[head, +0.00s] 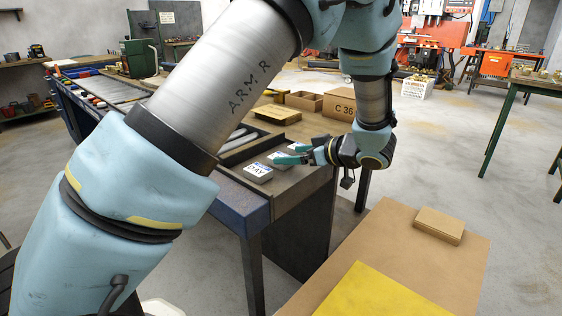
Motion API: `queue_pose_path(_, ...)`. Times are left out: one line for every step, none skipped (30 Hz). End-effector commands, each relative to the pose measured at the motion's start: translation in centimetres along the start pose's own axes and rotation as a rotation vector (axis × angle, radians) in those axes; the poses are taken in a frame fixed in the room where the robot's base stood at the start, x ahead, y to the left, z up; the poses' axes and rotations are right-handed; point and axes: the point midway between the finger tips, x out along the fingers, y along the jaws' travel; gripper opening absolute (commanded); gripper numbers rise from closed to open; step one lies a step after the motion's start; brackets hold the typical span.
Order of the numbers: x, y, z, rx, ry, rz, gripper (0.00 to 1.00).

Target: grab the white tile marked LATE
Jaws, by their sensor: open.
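A tile reading DAY (258,172) lies face up near the front corner of the workbench, its white face on a grey block. A second tile with a white face (279,156) lies just behind it, partly covered by my gripper's fingers, and its marking cannot be read. A further pale tile seems to lie behind that, also mostly hidden. I cannot make out the word LATE on any of them. My gripper (284,153) is open, with teal fingers pointing left, over or beside the second tile. I cannot tell whether it touches.
The workbench (232,206) has a tool channel on its left. Cardboard boxes (340,104) and a flat yellowish box (277,114) stand behind the tiles. A brown table (455,270) with a yellow sheet (375,293) and a flat stack (439,226) is at the lower right.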

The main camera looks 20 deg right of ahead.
Motion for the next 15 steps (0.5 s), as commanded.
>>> queue_pose_path(0.7,-0.2,0.0,0.002,0.003,-0.003,0.95)
queue_pose_path(1.2,-0.2,0.1,0.001,0.003,-0.004,0.95)
queue_pose_path(1.8,-0.3,0.2,0.002,0.002,-0.004,0.95)
queue_pose_path(2.2,-0.4,0.3,0.002,0.002,-0.004,0.95)
queue_pose_path(2.7,-0.5,0.4,0.003,0.002,-0.004,0.95)
queue_pose_path(3.3,-0.4,0.4,0.001,0.002,-0.003,0.95)
queue_pose_path(3.6,-0.4,0.4,0.001,0.002,-0.002,0.95)
queue_pose_path(3.9,-0.4,0.4,0.0,0.001,-0.002,0.95)
queue_pose_path(4.3,-0.4,0.4,0.0,0.001,-0.002,0.95)
queue_pose_path(4.5,-0.4,0.4,-0.001,0.001,-0.002,0.95)
queue_pose_path(4.6,-0.4,0.4,-0.001,0.001,-0.002,0.95)
queue_pose_path(4.7,-0.4,0.4,-0.001,0.001,-0.002,0.95)
queue_pose_path(4.7,-0.4,0.4,-0.001,0.001,-0.002,0.95)
queue_pose_path(4.7,-0.4,0.4,-0.001,0.001,-0.001,0.95)
queue_pose_path(4.7,-0.4,0.4,-0.001,0.001,-0.001,0.95)
